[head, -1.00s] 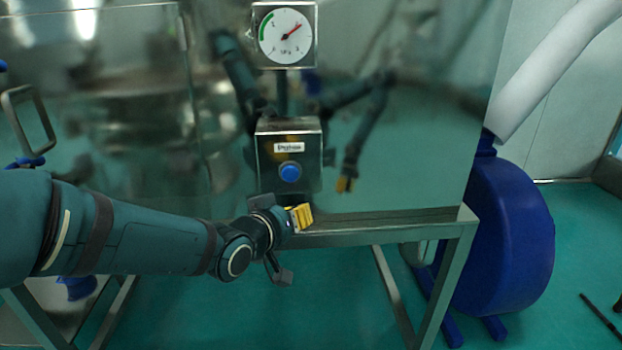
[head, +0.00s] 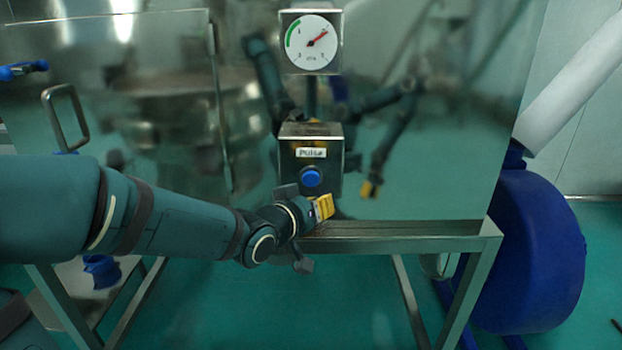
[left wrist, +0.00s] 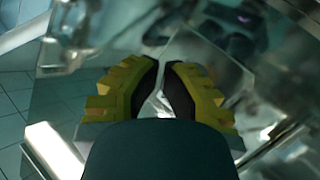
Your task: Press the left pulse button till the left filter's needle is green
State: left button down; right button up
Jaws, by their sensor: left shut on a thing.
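The pulse box (head: 311,155) is a metal box labelled Pulse with a round blue button (head: 312,177) on its front. Above it is the left filter's round white gauge (head: 310,45). Its red needle points to the upper right, outside the green arc at the dial's upper left. My left gripper (head: 323,207) has yellow fingers and is just below the blue button in the picture, with the button in plain view. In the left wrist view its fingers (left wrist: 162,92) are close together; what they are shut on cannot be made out. My right gripper is not in view.
The shiny metal panel (head: 430,150) behind the box mirrors my arms. A metal frame ledge (head: 400,237) runs below the box. A blue drum-shaped machine (head: 535,250) with a white pipe (head: 580,90) stands at the right. A metal handle (head: 66,118) is at the left.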

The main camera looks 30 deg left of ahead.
aim_at(311, 179)
pick_arm(q)
jog(key=shift+w+a+p, duration=0.25)
jog(key=shift+w+a, duration=0.3)
jog(key=shift+w, duration=0.35)
jog(key=shift+w+a+p, duration=0.2)
jog(key=shift+w+a, duration=0.35)
jog(key=shift+w, duration=0.3)
jog(key=shift+w+a+p, duration=0.25)
jog(key=shift+w+a, duration=0.3)
jog(key=shift+w, duration=0.35)
jog(key=shift+w, duration=0.1)
jog(key=shift+w+a, duration=0.2)
jog(key=shift+w, duration=0.1)
jog(key=shift+w+a, duration=0.25)
jog(key=shift+w, duration=0.15)
jog(key=shift+s, duration=0.1)
dwell(0.5)
jog(key=shift+s+d, duration=0.45)
jog(key=shift+s, duration=0.25)
